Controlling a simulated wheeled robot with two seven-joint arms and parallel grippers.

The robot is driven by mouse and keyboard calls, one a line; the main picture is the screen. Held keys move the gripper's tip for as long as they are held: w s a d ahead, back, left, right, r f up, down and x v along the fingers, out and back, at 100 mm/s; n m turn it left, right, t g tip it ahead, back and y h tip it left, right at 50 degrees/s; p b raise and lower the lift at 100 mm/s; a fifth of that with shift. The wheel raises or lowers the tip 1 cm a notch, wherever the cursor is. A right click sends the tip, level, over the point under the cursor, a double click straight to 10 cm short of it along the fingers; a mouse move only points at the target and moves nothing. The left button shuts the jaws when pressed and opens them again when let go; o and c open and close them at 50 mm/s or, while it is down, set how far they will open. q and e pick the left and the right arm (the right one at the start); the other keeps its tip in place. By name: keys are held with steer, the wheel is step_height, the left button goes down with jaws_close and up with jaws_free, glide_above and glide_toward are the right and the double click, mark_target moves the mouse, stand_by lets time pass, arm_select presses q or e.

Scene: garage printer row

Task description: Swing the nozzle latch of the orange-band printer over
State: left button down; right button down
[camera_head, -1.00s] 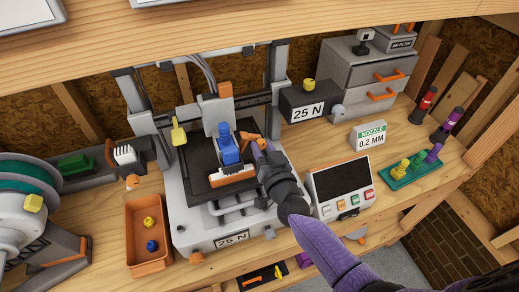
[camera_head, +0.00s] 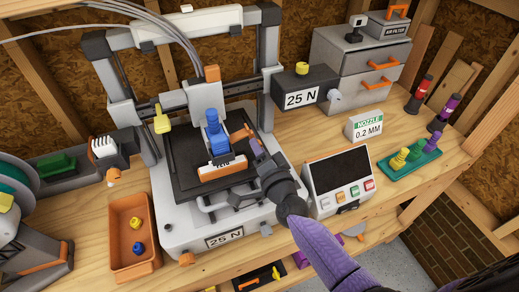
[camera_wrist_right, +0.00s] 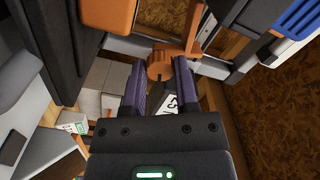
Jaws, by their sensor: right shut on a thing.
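The printer (camera_head: 211,228) stands on the bench, with a blue-and-white print head (camera_head: 216,143) over its dark bed. An orange band (camera_head: 222,170) with small lettering runs across the front of the head. The orange nozzle latch (camera_head: 240,134) sticks out at the right of the head. My right gripper (camera_head: 253,143) reaches in from the lower right, its purple fingers at the latch. In the right wrist view, its fingers (camera_wrist_right: 161,78) are shut on the latch's round orange end (camera_wrist_right: 160,64), with the arm rising behind. My left gripper is not in view.
An orange tray (camera_head: 118,255) with yellow and blue pieces stands left of the printer.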

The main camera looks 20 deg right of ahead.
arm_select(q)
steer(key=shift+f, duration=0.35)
arm_select(e)
steer(key=shift+f+m, duration=0.3)
steer(key=shift+m, duration=0.2)
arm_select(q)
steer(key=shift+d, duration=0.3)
arm_select(e)
steer(key=shift+a, duration=0.1)
steer(key=c, duration=0.7)
jaws_free()
steer(key=shift+o, duration=0.2)
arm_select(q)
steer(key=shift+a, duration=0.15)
arm_select(e)
steer(key=shift+s, duration=0.1)
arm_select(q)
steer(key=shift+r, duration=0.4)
arm_select(e)
steer(key=s, duration=0.9)
steer(key=shift+s+d, duration=0.2)
steer(key=shift+s, duration=0.15)
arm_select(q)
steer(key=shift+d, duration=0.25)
arm_select(e)
steer(key=shift+a, duration=0.1)
